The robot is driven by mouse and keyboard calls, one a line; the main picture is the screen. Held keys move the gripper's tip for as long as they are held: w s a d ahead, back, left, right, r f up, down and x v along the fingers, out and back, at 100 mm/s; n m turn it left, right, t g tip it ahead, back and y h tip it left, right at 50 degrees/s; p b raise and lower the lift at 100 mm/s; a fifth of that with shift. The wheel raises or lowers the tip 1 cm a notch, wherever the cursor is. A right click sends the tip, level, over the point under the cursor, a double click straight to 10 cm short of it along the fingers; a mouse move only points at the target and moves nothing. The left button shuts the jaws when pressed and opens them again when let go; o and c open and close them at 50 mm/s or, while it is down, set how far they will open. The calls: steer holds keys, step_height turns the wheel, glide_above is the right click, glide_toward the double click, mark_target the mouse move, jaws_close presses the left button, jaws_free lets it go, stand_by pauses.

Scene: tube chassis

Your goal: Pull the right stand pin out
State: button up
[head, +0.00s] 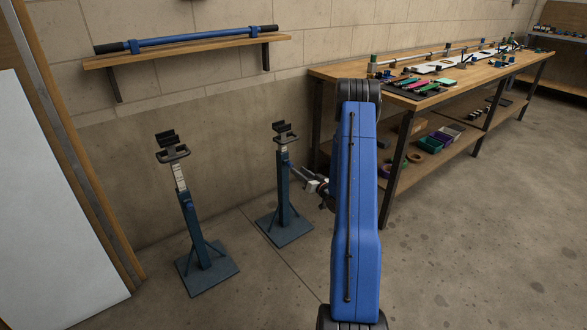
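The right stand (283,190) is a blue-green post on a square base plate, with a dark cradle on top, near the wall. My gripper (303,178) is just to the right of its post, around the upper part of the tube. It is small in the view and partly hidden behind my blue arm. The right stand's pin is too small to tell apart from the dark fingertips beside the post. I cannot tell whether the fingers are open or shut, or whether they touch the pin. The left stand (192,215) is upright, with its pale inner tube raised higher.
A wooden shelf (190,50) on the wall holds a blue tube (200,36) with black ends. A long workbench (450,80) with tools and parts stands at the right, close to my arm. A white panel (50,220) is at the left. Floor at the right is clear.

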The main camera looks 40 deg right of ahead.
mark_target(292, 166)
steer(key=shift+w, duration=2.8)
